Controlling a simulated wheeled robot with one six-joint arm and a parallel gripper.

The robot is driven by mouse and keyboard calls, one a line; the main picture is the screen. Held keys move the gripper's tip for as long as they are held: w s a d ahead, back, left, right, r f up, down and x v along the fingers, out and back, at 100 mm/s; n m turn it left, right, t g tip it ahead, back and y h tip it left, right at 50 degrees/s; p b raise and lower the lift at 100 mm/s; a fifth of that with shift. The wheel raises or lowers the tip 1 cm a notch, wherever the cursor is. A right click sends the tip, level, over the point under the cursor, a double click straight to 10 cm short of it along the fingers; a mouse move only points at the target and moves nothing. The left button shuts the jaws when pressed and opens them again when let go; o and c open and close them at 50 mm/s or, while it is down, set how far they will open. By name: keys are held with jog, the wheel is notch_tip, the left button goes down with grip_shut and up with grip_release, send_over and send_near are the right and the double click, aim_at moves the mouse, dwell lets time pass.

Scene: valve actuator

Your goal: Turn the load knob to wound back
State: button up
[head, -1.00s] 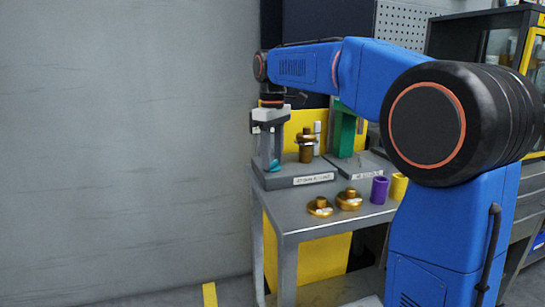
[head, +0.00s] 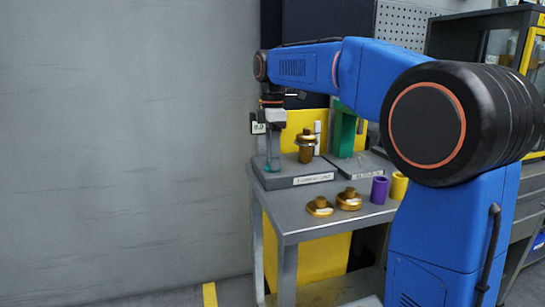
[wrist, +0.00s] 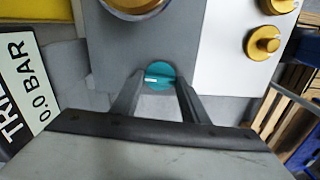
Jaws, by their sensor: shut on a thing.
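The load knob is a small round teal knob (wrist: 161,69) with a white pointer mark, on the edge of a grey block in the wrist view. The mark lies roughly sideways in that picture. My gripper (wrist: 160,78) points at the knob, with one finger against each side, and is shut on it. In the head view my gripper (head: 273,160) hangs down at the left end of the bench, and only a little teal shows between its fingers.
A brass fitting (head: 306,148) stands close right of my gripper. Brass parts (head: 349,200), a purple cup (head: 379,190) and a yellow cup (head: 398,186) stand on the grey bench (head: 300,225). A display sign (wrist: 30,95) reads 0.0 BAR. The grey wall is close at left.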

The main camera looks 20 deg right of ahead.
jog(key=shift+n, duration=0.3)
dwell(0.4)
jog(key=o, duration=1.1)
jog(key=shift+c, duration=0.2)
jog(key=shift+r, duration=0.1)
notch_tip(320, 180, up, 17)
jog(key=shift+r, duration=0.1)
